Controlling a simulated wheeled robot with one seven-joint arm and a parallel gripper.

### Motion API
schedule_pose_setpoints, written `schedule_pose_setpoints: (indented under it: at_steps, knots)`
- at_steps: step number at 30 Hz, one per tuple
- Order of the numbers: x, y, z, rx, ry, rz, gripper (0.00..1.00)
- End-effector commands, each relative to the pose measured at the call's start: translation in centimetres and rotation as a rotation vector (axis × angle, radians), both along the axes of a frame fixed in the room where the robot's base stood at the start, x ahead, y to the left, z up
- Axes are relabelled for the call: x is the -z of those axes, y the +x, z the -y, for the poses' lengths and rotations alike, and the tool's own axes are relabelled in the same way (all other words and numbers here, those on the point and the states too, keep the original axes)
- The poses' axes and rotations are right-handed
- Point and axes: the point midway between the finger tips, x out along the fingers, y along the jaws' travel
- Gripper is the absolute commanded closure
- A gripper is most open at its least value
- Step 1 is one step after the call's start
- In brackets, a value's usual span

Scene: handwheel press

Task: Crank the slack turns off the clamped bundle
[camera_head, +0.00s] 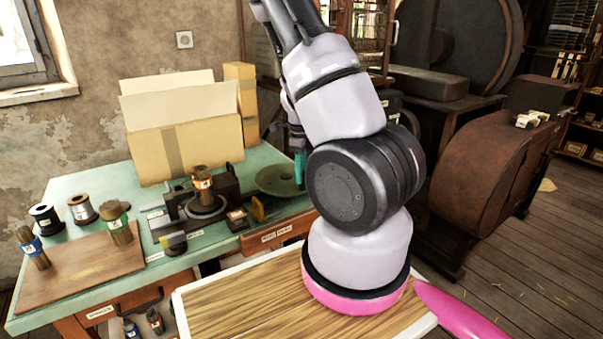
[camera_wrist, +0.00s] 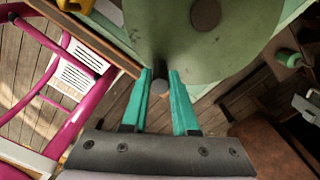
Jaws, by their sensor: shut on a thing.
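The clamped bundle (camera_head: 203,183), brown with an orange band, stands upright in the dark press (camera_head: 180,212) on the green bench. The press's round green handwheel (camera_head: 277,181) lies flat at its right and fills the top of the wrist view (camera_wrist: 215,55). A grey crank knob (camera_wrist: 160,87) sits at the wheel's rim. My gripper, with teal fingers (camera_wrist: 161,90), is shut on this knob, one finger on each side. In the head view my gripper (camera_head: 300,165) is at the wheel's right edge, partly hidden by my arm.
A cardboard box (camera_head: 185,130) stands behind the press. Blue-banded (camera_head: 33,248) and green-banded (camera_head: 117,224) bundles stand on a wooden board (camera_head: 80,276) at left, with two wire spools behind. A rusty machine (camera_head: 490,170) stands right of my arm.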

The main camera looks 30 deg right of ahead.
Motion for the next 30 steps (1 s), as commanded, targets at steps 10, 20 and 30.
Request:
schedule_pose_setpoints:
  at_steps: [10,20,30]
  knots:
    - [0.0,-0.1,0.0,-0.003,0.000,-0.001,0.43]
    - [-0.1,0.0,0.0,-0.002,0.000,0.000,0.43]
    - [-5.4,0.1,-0.2,-0.006,0.000,0.005,0.43]
